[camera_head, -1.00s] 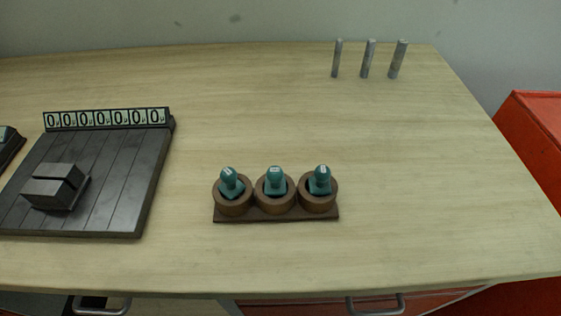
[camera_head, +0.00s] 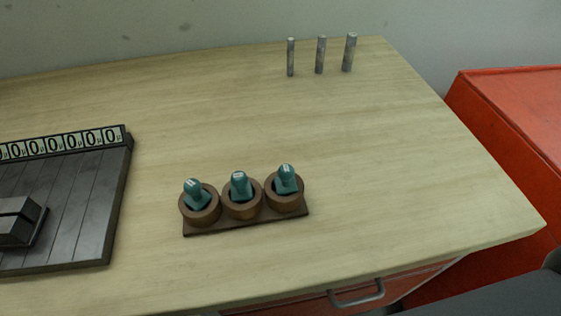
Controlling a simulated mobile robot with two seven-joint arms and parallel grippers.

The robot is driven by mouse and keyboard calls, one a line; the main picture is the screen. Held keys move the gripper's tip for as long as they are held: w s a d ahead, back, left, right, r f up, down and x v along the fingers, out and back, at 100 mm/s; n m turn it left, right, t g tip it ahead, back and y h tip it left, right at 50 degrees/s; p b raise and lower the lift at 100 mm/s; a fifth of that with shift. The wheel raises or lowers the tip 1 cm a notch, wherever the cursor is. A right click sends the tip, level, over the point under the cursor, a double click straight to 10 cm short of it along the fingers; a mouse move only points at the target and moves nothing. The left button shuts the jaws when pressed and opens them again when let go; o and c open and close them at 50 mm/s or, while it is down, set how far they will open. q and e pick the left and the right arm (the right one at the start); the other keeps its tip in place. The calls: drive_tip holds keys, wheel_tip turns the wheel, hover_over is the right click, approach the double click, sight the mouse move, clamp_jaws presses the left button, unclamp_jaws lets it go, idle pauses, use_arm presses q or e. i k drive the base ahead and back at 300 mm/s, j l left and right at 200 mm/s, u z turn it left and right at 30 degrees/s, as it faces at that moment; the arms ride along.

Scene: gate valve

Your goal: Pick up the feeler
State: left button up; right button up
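I cannot tell for sure which thing is the feeler. Three upright grey metal rods (camera_head: 320,55) of differing thickness stand in a row at the back right of the table. Three teal-headed pieces (camera_head: 239,184) sit in round brown cups on a brown wooden base (camera_head: 247,223) near the table's middle front. Neither of my grippers is in view.
A dark slatted plate (camera_head: 75,215) with a row of zero-digit counters (camera_head: 60,143) and a dark block (camera_head: 16,222) lies at the left on the wooden table (camera_head: 400,150). A red cabinet (camera_head: 520,120) stands beyond the right edge. The table's right side is clear.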

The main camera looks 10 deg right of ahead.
sight(198, 198)
drive_tip(key=k+j+z, duration=0.35)
drive_tip(key=k, duration=0.15)
drive_tip(key=k+z, duration=0.35)
drive_tip(key=k, duration=0.15)
drive_tip(key=k+z, duration=0.35)
drive_tip(key=k, duration=0.2)
